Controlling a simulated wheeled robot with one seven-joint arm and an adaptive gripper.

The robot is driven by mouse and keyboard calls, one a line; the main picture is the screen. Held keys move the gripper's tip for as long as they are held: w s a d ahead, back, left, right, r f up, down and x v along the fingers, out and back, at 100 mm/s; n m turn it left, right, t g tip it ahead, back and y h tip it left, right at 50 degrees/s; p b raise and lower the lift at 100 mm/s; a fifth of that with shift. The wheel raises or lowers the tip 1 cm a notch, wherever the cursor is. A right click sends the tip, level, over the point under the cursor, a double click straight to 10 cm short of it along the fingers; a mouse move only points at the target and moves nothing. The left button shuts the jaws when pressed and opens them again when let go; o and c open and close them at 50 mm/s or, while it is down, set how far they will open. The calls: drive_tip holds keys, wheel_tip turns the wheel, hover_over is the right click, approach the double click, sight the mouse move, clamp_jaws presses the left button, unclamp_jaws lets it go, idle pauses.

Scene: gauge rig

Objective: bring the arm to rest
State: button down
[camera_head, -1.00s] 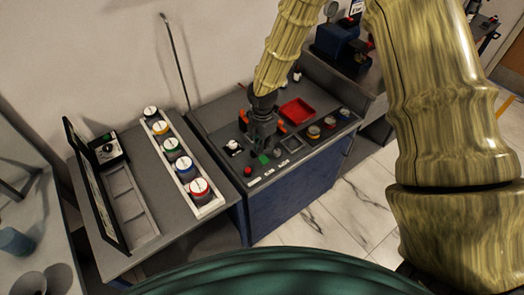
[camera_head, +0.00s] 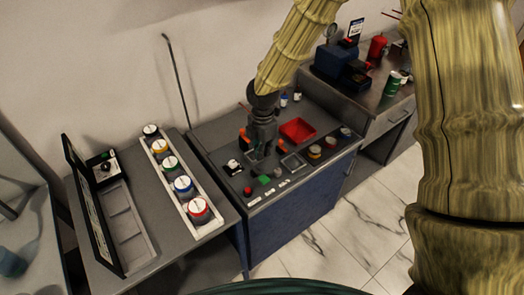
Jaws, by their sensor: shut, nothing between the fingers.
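My gripper (camera_head: 259,155) hangs from my yellowish arm, pointing down over the blue-sided cabinet (camera_head: 300,220) in the middle. It is shut with nothing seen in it.
A bench with a blue machine (camera_head: 341,65) is at the back right. Marble floor (camera_head: 325,235) is open in front.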

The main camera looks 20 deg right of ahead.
drive_tip(key=s+a+f+m+y+b, duration=0.2)
drive_tip(key=s+f+m, duration=0.9)
drive_tip(key=s+f, duration=0.7)
drive_tip(key=s+d+f+m+h, duration=0.1)
drive_tip(key=s+d+f+m, duration=0.2)
drive_tip(key=s, duration=0.5)
drive_tip(key=s+d+f+m+h, duration=0.1)
drive_tip(key=s+d+f+m, duration=0.2)
drive_tip(key=s+f+m, duration=0.3)
drive_tip(key=s+m, duration=0.2)
drive_tip(key=s, duration=0.1)
drive_tip(key=shift+s+d+f+b, duration=0.2)
drive_tip(key=shift+s+f+b, duration=0.1)
drive_tip(key=shift+b, duration=0.1)
